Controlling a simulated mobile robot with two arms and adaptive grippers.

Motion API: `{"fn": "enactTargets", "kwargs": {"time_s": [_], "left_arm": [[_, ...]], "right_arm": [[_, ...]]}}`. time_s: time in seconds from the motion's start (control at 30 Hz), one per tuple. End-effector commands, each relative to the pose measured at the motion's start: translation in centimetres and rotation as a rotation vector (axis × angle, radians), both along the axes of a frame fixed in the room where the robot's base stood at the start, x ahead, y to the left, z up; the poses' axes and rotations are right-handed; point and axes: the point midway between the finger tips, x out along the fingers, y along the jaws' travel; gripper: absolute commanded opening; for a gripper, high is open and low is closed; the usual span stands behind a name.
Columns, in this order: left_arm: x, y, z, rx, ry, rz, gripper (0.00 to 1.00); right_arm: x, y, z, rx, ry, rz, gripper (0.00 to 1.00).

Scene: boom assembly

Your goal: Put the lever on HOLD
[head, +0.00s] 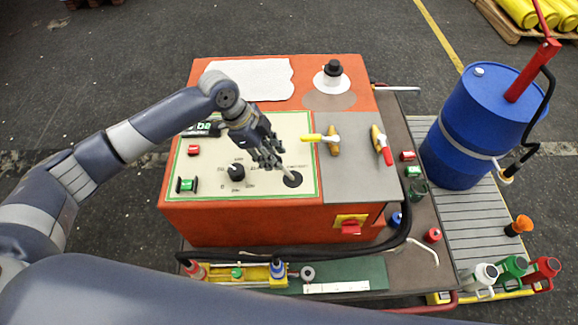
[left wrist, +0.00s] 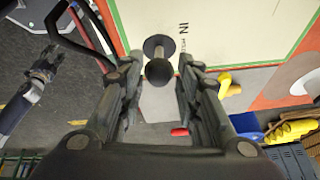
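The lever (head: 287,173) stands on the cream panel (head: 210,155) of the orange console, at its lower right corner. In the left wrist view its black ball knob (left wrist: 158,72), short metal rod and round black base show. My left gripper (head: 270,158) is over the lever and hides its knob in the head view. In the left wrist view my left gripper (left wrist: 158,64) is open, with one finger on each side of the knob and gaps between. The lettering beside the lever is too small to read as HOLD. My right gripper (left wrist: 45,64) shows small at the left wrist view's left edge; its opening is unclear.
A black rotary knob (head: 236,172), a green switch (head: 187,185) and a red button (head: 193,150) sit on the panel. Yellow-handled (head: 320,138) and red-tipped (head: 383,146) valves stand on the grey plate. A blue drum (head: 470,130) stands right of the console.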

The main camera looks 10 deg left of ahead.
Motion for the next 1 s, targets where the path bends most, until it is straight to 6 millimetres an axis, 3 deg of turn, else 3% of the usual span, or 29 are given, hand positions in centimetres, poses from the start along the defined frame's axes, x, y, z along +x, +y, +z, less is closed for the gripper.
{"fn": "enactTargets", "kwargs": {"time_s": [0.17, 0.4, 0.6, 0.87, 1.0], "left_arm": [[0.2, -1.4, -3.2, -0.001, 0.004, 0.0, 0.31], [0.6, -2.9, -6.8, 0.0, 0.003, 0.001, 0.31], [0.7, -3.3, -8.1, 0.0, 0.001, 0.0, 0.31], [0.7, -3.4, -8.2, 0.0, 0.0, 0.0, 0.31], [0.7, -3.4, -8.2, 0.0, 0.0, 0.0, 0.02]], "right_arm": [[-1.8, 1.3, 0.5, 0.014, 0.027, 0.002, 0.4], [-1.0, 0.8, 1.0, 0.009, 0.014, 0.004, 0.4], [0.6, 0.1, 1.2, 0.001, -0.01, 0.0, 0.4], [0.3, -0.1, 1.1, -0.001, -0.005, -0.001, 0.4], [-0.2, -0.1, 1.1, -0.001, 0.002, 0.0, 0.4]]}}
